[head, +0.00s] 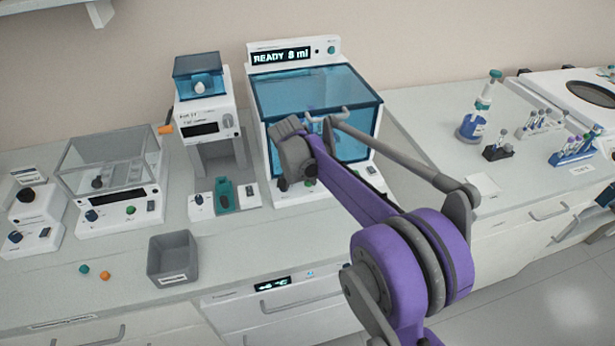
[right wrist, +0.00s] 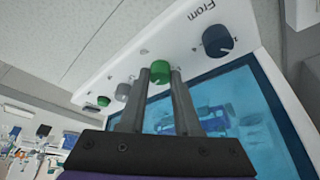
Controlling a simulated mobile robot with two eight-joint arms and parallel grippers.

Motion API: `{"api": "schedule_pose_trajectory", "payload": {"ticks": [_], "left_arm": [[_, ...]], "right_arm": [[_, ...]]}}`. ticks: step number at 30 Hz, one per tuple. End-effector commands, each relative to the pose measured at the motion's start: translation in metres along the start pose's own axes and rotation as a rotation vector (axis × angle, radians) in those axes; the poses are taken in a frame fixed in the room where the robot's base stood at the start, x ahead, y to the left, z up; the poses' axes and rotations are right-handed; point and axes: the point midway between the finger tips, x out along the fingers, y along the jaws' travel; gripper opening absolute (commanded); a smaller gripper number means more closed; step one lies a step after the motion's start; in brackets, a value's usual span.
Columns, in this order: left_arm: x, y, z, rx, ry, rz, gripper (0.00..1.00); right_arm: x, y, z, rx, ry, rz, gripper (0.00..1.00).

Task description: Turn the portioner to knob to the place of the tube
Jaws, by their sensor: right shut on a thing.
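The machine with the blue clear cover (head: 305,100) and a "READY 8 ml" display (head: 282,56) appears to be the portioner. In the right wrist view its white front panel (right wrist: 128,62) shows a dark blue knob (right wrist: 218,40) beside the word "From" and a green knob (right wrist: 160,70). My right gripper (right wrist: 161,78) is shut on the green knob, one finger on each side. The knob's label and pointer cannot be read. In the head view my right arm hides the gripper's fingertips. Tubes stand in a dark rack (head: 497,151) on the right counter. My left gripper is not in view.
Left of the portioner stands a white device with a blue top (head: 205,110). A clear-covered balance-like device (head: 110,180) is further left. A grey bin (head: 173,258) stands near the front edge. More tube racks (head: 574,150) stand on the right counter.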

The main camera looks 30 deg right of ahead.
Motion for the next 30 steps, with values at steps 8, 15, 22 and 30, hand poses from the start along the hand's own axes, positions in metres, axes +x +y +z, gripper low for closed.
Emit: {"api": "schedule_pose_trajectory", "payload": {"ticks": [8,15,22,30], "left_arm": [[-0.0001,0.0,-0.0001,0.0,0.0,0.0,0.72],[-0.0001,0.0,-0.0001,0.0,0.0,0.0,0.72],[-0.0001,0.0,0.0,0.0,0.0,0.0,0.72],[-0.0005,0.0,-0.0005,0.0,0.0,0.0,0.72]], "right_arm": [[-0.0001,-0.0002,0.0,0.009,0.0,0.003,0.0],[-0.0001,-0.0002,0.0,0.008,0.0,0.003,0.46],[0.0,-0.0001,0.0001,0.007,0.0,0.003,0.61],[-0.0099,-0.0001,0.0,0.006,0.0,0.003,0.61]]}}
